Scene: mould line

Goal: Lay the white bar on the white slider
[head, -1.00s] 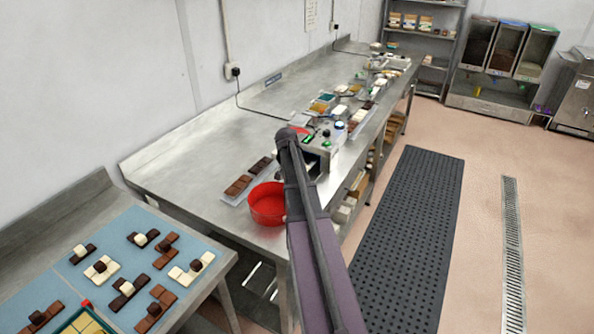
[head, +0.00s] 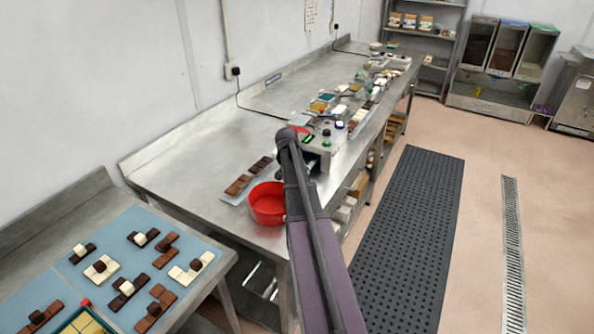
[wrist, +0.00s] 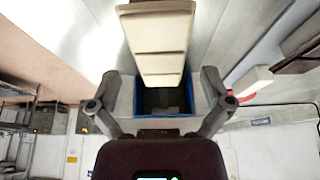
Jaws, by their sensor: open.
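A cream-white segmented bar (wrist: 157,45) shows in the upper middle of the wrist view. Its near end lies between the fingers of my gripper (wrist: 160,82) in the picture, with a gap on both sides. My gripper is open, and I see no finger touching the bar. A dark, blue-edged opening (wrist: 163,102) shows below the bar's near end. I cannot tell whether the bar rests on the white slider, which I cannot make out for sure. In the head view my arm hides the gripper and the bar.
A grey machine (head: 320,152) stands on the long steel bench (head: 190,165), partly behind my arm. A red bowl (head: 267,204) and a tray of brown bars (head: 234,198) are close by. A white block (wrist: 251,80) is right of my gripper in the wrist view.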

